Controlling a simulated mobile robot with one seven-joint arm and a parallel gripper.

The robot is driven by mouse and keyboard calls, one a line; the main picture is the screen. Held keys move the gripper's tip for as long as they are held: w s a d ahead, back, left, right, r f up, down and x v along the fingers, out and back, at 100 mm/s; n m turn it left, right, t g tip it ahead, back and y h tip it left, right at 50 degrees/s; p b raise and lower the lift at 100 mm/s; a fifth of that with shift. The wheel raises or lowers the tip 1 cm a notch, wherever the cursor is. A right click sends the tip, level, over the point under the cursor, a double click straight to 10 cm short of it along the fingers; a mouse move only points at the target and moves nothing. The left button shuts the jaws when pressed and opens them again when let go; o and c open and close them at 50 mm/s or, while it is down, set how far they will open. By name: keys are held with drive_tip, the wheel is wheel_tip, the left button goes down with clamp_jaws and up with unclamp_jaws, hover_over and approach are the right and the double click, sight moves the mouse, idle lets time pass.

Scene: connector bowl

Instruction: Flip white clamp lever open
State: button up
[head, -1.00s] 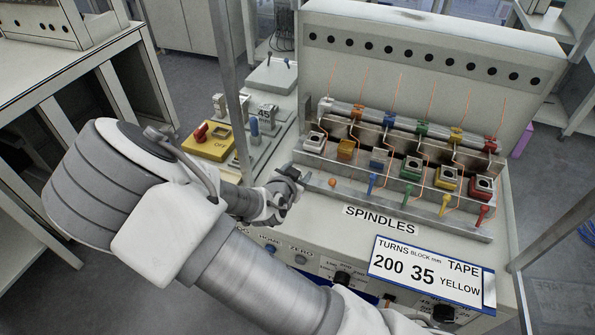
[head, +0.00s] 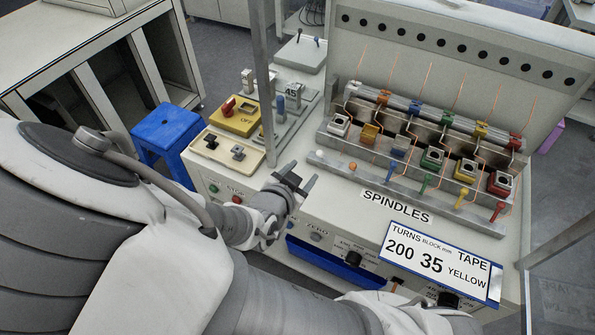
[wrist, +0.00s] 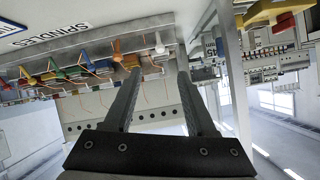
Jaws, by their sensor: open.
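The white clamp lever (head: 319,153) is at the left end of the lever row along the front rail of the spindle bench. From the head it shows only as a small white knob; in the wrist view the white lever (wrist: 159,43) shows ahead, roughly between my fingertips. The orange lever (head: 352,166) is just to its right in the head view. My gripper (head: 293,181) is open and empty, in front of and left of the white lever, apart from it. Its two fingers also show in the wrist view (wrist: 158,68).
Blue (head: 391,171), green (head: 425,183), yellow (head: 462,197) and red (head: 498,211) levers continue the row rightward. Behind stand coloured spindle blocks with copper wires. A yellow switch box (head: 234,118) and a metal post (head: 264,80) are left. A blue stool (head: 168,128) stands on the floor.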

drive_tip(key=shift+v, duration=1.2)
